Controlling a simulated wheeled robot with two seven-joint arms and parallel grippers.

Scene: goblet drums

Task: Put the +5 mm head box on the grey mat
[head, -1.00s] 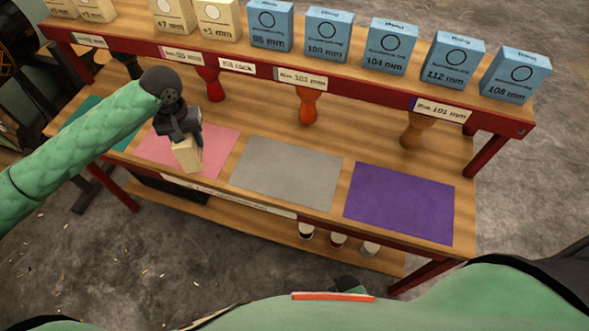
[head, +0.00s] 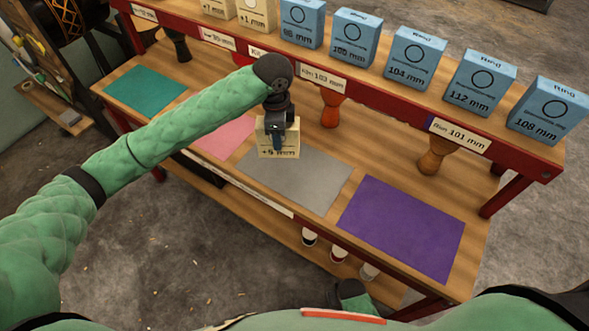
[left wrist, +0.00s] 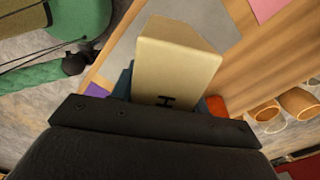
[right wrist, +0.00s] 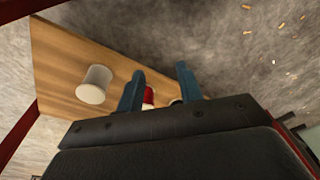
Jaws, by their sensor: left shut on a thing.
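A cream box (head: 278,143) whose face reads like "+5 mm" is in my left gripper (head: 277,140). It hangs upright over the far left part of the grey mat (head: 305,182); whether it touches the mat I cannot tell. In the left wrist view the cream box (left wrist: 178,62) sits between the fingers, with the grey mat (left wrist: 215,22) behind it. My right gripper shows in the right wrist view (right wrist: 158,80), open and empty, its fingers apart over the lower shelf area.
A pink mat (head: 225,136), teal mat (head: 145,89) and purple mat (head: 402,228) lie on the bench. The upper shelf holds blue boxes (head: 415,58) and cream boxes (head: 256,14). Goblet drums (head: 331,107) stand beneath it. White-and-red pots (head: 338,252) stand on the lower shelf.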

